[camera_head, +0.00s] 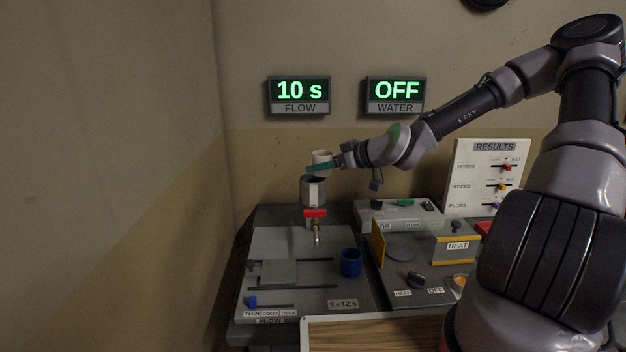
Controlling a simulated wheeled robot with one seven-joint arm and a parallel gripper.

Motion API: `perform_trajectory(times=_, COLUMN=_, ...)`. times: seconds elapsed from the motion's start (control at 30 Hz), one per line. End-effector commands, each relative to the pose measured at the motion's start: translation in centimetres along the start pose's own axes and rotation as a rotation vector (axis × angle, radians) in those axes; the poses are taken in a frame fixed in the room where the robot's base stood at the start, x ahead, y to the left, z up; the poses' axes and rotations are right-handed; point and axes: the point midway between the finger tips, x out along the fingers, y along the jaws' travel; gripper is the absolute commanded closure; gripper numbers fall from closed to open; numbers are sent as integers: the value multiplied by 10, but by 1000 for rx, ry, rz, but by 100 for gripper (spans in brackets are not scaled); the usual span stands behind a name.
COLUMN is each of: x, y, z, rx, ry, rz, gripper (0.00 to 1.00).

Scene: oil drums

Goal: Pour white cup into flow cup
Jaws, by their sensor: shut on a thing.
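My gripper (323,168) is shut on the white cup (321,156) and holds it just above the flow cup. The white cup looks roughly upright, with its lower part partly hidden behind a green finger. I cannot tell what is inside it. The flow cup (313,190) is a grey cylinder with a dark open top and a pale label, standing above the flow station's plate. A red valve handle (315,213) and a brass spout are below it. A blue cup (350,262) stands on the plate, to the right of the spout.
The flow sign (299,96) reads 10 s and the water sign (395,96) reads OFF. The heat station (412,275) and results board (487,175) stand to the right. A wooden board (375,333) is at the front. The left wall is close to the bench.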

Motion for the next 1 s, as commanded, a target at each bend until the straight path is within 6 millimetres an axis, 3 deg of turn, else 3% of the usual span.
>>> perform_trajectory(times=0.6, x=-4, y=0, z=-5, rx=-18, ry=-191, rz=8, gripper=96)
perform_trajectory(times=1.0, x=-2, y=0, z=4, rx=-23, ry=-312, rz=8, gripper=96)
